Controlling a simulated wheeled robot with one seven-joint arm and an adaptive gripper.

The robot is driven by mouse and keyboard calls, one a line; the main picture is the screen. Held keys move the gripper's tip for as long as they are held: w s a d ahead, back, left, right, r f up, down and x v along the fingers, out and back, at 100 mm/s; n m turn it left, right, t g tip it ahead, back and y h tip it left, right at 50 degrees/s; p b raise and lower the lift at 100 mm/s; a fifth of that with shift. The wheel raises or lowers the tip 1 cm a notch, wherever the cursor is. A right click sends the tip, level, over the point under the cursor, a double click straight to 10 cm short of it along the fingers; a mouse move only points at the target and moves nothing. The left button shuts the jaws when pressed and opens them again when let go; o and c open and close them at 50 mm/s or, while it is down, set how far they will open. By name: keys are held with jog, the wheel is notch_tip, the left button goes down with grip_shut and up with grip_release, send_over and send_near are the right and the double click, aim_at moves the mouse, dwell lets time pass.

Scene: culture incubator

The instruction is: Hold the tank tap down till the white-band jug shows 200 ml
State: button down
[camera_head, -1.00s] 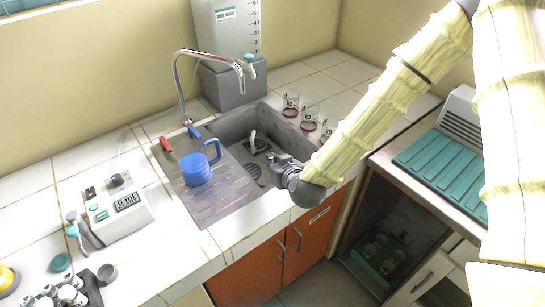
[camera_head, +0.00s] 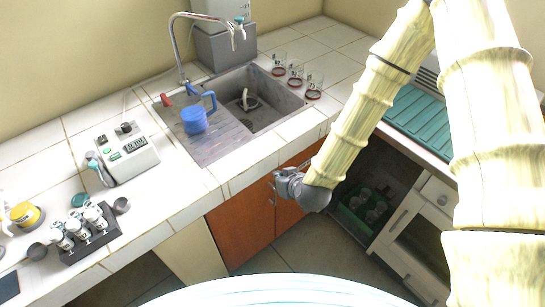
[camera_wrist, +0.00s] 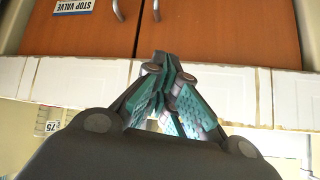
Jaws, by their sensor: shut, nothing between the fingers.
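The tank (camera_head: 225,45), white above a grey base, stands behind the sink, its top cut off in the head view. Its tap (camera_head: 239,21) has a teal top and sticks out over the sink's back edge. A blue jug (camera_head: 194,121) stands upright on the drainboard; I see no white band on it. In the sink sits a small dark round thing with a pale upright part (camera_head: 246,99); I cannot tell whether it is a jug. My gripper (camera_head: 283,182) is shut and empty in front of the orange cabinet doors, well away from tank and jug. Its closed fingertips (camera_wrist: 160,68) show in the wrist view.
A curved faucet (camera_head: 178,50) rises behind the sink (camera_head: 283,103). Several red-marked glasses (camera_head: 295,75) stand right of it. A white device (camera_head: 127,153) and a vial rack (camera_head: 90,240) are on the left counter. The counter's front edge (camera_head: 240,180) lies near my gripper.

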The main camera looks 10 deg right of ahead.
jog(key=s+d+f+m+g+h+b, duration=0.1)
jog(key=s+d+f, duration=0.4)
jog(key=s, duration=0.5)
jog(key=s+d+f+m+g+h+b, duration=0.1)
jog(key=s+d+f+g+b, duration=0.2)
jog(key=s+f, duration=0.7)
jog(key=s+d+f+m+g+h+b, duration=0.1)
jog(key=s+d+f+g+b, duration=0.1)
jog(key=s+d+f+g, duration=0.2)
jog(key=s+d+f, duration=0.3)
jog(key=s+f, duration=0.1)
jog(key=s, duration=0.2)
jog(key=shift+s+f+g+h+b, duration=0.25)
jog(key=shift+s+g+h+b, duration=0.05)
jog(key=shift+s+g+b, duration=0.1)
jog(key=shift+w, duration=0.1)
